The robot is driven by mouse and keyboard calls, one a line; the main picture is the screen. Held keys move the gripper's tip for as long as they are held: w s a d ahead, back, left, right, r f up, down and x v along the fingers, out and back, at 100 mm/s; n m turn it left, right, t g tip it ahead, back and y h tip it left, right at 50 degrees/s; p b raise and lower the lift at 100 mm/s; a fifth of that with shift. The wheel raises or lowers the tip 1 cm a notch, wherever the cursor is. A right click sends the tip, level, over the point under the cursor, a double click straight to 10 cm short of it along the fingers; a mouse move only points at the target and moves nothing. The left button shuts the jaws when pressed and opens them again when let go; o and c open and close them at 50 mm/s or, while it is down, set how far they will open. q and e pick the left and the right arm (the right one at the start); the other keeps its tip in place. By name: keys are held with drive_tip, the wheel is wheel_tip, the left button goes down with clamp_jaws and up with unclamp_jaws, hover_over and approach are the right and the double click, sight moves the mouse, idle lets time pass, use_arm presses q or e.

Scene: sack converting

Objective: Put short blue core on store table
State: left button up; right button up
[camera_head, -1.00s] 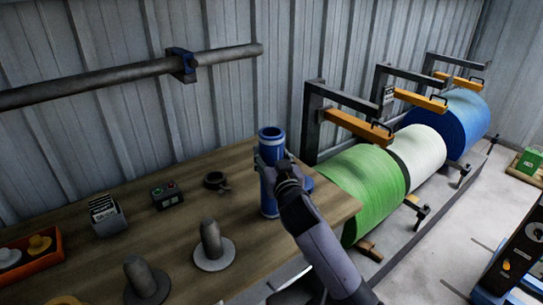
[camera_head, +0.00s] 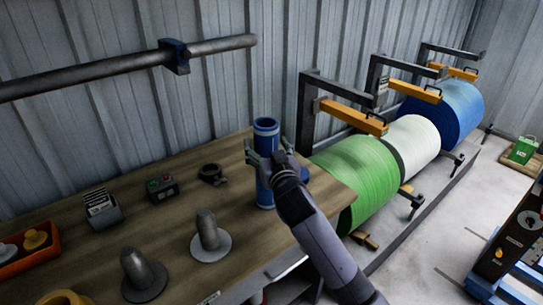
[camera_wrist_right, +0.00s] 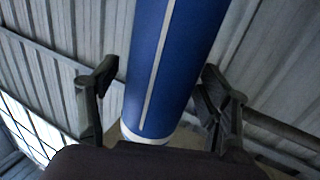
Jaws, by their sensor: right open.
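The blue core (camera_head: 265,137) is a tall blue tube with pale stripes, standing upright on the wooden table (camera_head: 185,238) near its far right part. My right gripper (camera_head: 264,160) is open, with one finger on each side of the core. In the right wrist view the core (camera_wrist_right: 170,70) runs between the spread fingers (camera_wrist_right: 158,105), with a visible gap on both sides. The core's middle is partly hidden by the gripper in the head view. My left gripper is not in view.
Grey spindles (camera_head: 207,236) on round bases, a black ring clamp (camera_head: 212,173), a button box (camera_head: 161,188) and an orange bin (camera_head: 35,262) are on the table.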

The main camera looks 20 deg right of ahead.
drive_tip(key=s, duration=1.1)
drive_tip(key=shift+s+a+b, duration=0.25)
drive_tip(key=shift+s+b, duration=0.15)
drive_tip(key=shift+b, duration=0.05)
drive_tip(key=shift+f, duration=0.1)
